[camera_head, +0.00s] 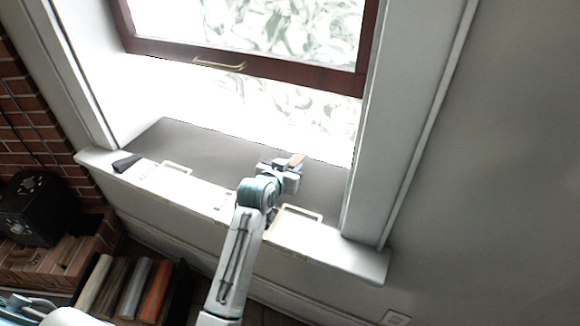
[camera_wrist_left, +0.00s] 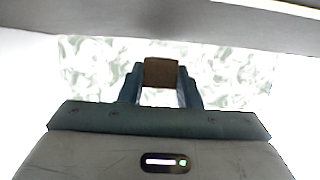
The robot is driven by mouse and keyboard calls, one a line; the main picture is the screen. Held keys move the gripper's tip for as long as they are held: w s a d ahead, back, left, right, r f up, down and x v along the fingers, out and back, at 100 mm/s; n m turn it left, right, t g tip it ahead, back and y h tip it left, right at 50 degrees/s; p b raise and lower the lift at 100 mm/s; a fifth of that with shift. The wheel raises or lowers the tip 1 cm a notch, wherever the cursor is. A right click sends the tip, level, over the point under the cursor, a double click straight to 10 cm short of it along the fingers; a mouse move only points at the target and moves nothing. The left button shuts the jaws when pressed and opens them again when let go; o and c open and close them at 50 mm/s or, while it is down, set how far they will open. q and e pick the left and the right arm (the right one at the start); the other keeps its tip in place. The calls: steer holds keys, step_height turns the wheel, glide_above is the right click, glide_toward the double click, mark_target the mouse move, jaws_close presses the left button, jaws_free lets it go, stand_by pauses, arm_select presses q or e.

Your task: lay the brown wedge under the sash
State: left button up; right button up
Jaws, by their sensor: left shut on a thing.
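The window sash (camera_head: 240,69) is dark red-brown with a brass handle (camera_head: 219,66). It is raised, with a bright gap between its bottom rail and the grey sill (camera_head: 210,150). My left gripper (camera_head: 291,166) is over the right part of the sill, below and in front of the sash in the picture. It is shut on the brown wedge (camera_head: 297,159). In the left wrist view the wedge (camera_wrist_left: 160,72) sits between the two fingertips. I cannot tell whether the wedge touches the sill. My right gripper is not in view.
A small dark object (camera_head: 127,163) lies at the sill's left end. Pale rectangular outlines (camera_head: 300,212) mark the white front ledge. The window's white side frame (camera_head: 385,130) stands right of the gripper.

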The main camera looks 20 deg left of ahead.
arm_select(q)
steer(key=o, duration=0.8)
steer(key=shift+s+f, duration=0.15)
steer(key=shift+f, duration=0.4)
steer(key=shift+o, duration=1.1)
steer(key=shift+f, duration=0.15)
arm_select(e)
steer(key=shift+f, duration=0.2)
arm_select(q)
steer(key=shift+r, duration=0.6)
steer(key=v, duration=0.3)
steer(key=shift+s+a+r, duration=0.1)
steer(key=shift+s+r, duration=0.15)
steer(key=v, duration=0.8)
steer(key=shift+s+r+p, duration=0.1)
steer(key=shift+r+p, duration=0.1)
steer(key=shift+p, duration=0.15)
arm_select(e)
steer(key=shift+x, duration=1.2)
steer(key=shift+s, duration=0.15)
